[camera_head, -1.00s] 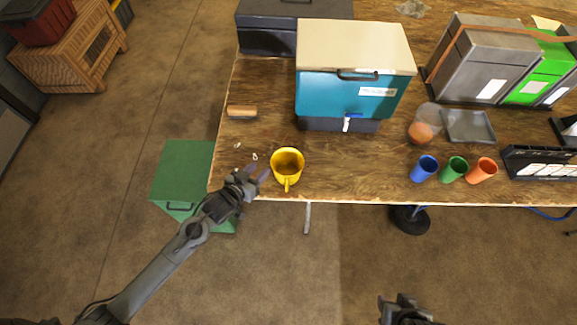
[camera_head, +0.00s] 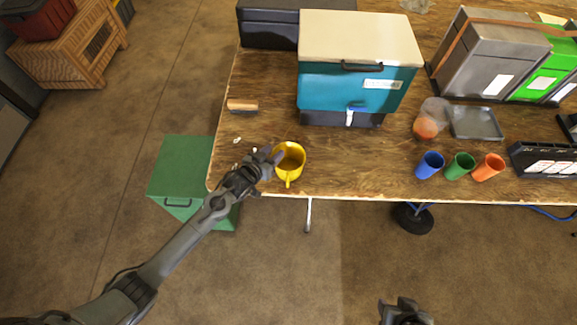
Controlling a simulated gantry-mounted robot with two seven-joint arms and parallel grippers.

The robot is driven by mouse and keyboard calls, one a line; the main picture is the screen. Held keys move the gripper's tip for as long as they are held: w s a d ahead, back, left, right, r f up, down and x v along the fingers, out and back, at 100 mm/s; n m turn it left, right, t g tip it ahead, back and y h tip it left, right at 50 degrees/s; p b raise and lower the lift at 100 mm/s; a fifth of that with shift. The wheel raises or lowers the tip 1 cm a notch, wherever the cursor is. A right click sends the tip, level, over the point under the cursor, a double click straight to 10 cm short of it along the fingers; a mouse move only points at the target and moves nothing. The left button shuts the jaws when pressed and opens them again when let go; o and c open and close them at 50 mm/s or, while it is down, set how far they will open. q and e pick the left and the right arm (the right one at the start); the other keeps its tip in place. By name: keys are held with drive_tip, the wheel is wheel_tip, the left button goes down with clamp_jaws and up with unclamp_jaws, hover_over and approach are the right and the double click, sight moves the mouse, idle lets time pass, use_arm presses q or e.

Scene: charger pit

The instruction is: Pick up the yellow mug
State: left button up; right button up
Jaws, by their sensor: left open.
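The yellow mug (camera_head: 291,163) stands upright on the wooden table (camera_head: 340,178) near its front edge, left of the middle. Its handle points toward the front edge. My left gripper (camera_head: 275,158) is open at the mug's left side, with its fingertips at the rim. One finger appears to overlap the rim, and I cannot tell whether it touches. My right gripper (camera_head: 404,312) shows only in part at the bottom edge, far from the table; its jaws are unclear.
A teal cooler (camera_head: 340,88) with a white lid stands behind the mug. A wood-backed brush (camera_head: 242,105) lies to the left. Blue (camera_head: 429,165), green (camera_head: 460,166) and orange (camera_head: 488,167) cups stand to the right. A green box (camera_head: 182,165) is below the table's left end.

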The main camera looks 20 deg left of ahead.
use_arm(q)
drive_tip(key=shift+x, duration=1.2)
drive_tip(key=shift+c, duration=0.2)
clamp_jaws()
